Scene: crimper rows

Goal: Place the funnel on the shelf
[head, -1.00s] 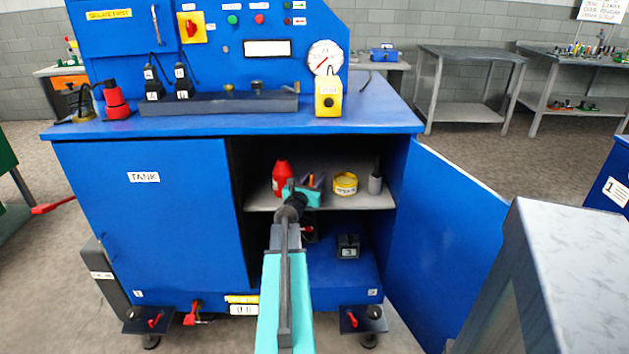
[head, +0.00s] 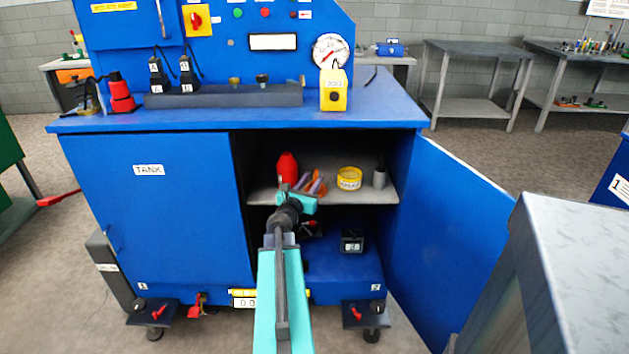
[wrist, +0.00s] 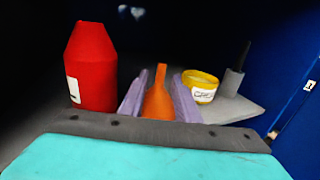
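The orange funnel (wrist: 157,98) sits between the two purple fingers of my gripper (wrist: 159,97) in the wrist view, its narrow spout pointing away from the palm. The fingers lie against both sides of its wide part. In the head view my gripper (head: 314,186) is inside the open cabinet, at the shelf's (head: 334,197) front part, and only bits of the funnel's orange show around the fingers. I cannot tell whether the funnel touches the shelf.
A red bottle (head: 287,168) stands left of my gripper on the shelf. A black box (head: 352,242) is below. The open blue door (head: 450,240) bounds the right side.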

